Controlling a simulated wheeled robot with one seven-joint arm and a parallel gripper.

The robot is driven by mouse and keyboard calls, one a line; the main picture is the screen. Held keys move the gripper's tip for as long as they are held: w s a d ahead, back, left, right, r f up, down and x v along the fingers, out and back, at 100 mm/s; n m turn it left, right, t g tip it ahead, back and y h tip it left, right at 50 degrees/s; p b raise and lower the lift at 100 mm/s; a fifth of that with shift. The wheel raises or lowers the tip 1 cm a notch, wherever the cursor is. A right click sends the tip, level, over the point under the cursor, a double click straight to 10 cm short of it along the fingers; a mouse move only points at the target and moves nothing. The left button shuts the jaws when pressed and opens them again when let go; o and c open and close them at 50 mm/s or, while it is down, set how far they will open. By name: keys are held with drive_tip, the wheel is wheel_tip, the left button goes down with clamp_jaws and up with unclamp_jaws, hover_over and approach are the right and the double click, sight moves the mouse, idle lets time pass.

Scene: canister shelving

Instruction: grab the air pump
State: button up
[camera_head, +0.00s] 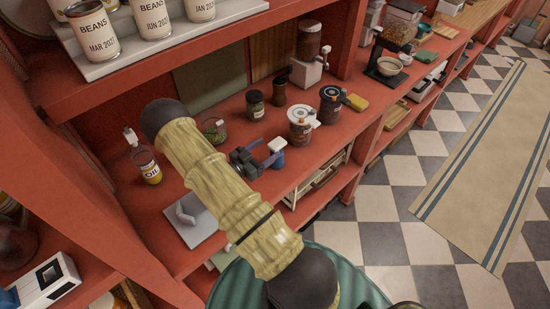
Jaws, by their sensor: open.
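A small upright item with a white top and blue body (277,154), which looks like the air pump, stands on the red shelf near the middle of the head view. My gripper (264,157) is open, with its dark body and blue-grey fingers just left of this item. The fingers reach toward it and overlap its left side in the picture. I cannot tell whether they touch it or have it between them. My own arm hides part of the shelf to the left.
Jars (301,125) and a dark-lidded canister (331,104) stand to the right and behind. An oil bottle (147,166) and a grey board (186,234) are left. Bean cans (92,31) line the upper shelf.

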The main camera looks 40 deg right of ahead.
sight(281, 140)
drive_tip(key=shift+w+d+p, duration=0.15)
drive_tip(key=shift+d+p, duration=0.45)
drive_tip(key=shift+d, duration=0.6)
drive_tip(key=shift+d+p, duration=0.4)
drive_tip(key=shift+p, duration=0.05)
drive_tip(key=d+p, duration=0.3)
drive_tip(key=d, duration=0.1)
drive_tip(key=shift+w+f, duration=0.15)
drive_tip(key=shift+f, duration=0.15)
drive_tip(key=shift+d+f, duration=0.15)
drive_tip(key=shift+d, duration=0.05)
